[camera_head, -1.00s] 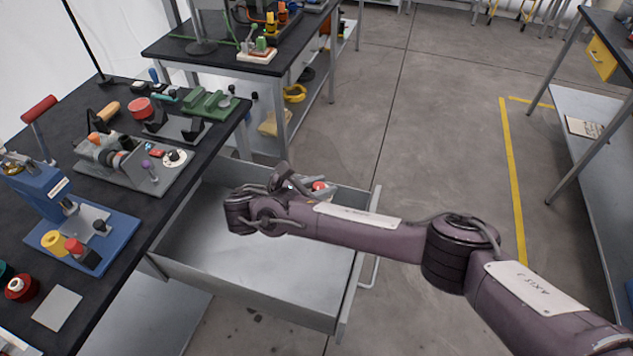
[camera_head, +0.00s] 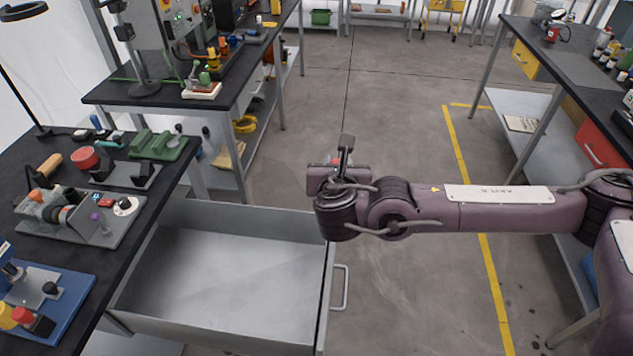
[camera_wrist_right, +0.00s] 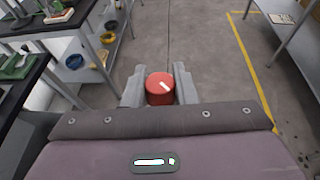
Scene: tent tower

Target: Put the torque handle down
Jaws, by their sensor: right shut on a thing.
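My right gripper (camera_head: 345,152) is above the floor, just beyond the far right corner of the open drawer (camera_head: 215,280). In the right wrist view the right gripper (camera_wrist_right: 158,84) has its two grey fingers shut on a red, round-topped thing with a white mark, which I take as the torque handle (camera_wrist_right: 159,90). Only its red end shows; the rest is hidden. In the head view the wrist hides nearly all of it. My left gripper is out of view.
The drawer looks empty and has a handle (camera_head: 341,288) on its right side. The black bench (camera_head: 120,235) at left carries several fixtures and tools. A second bench (camera_head: 235,85) stands behind. Another bench (camera_head: 555,55) is at right. Open floor lies between.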

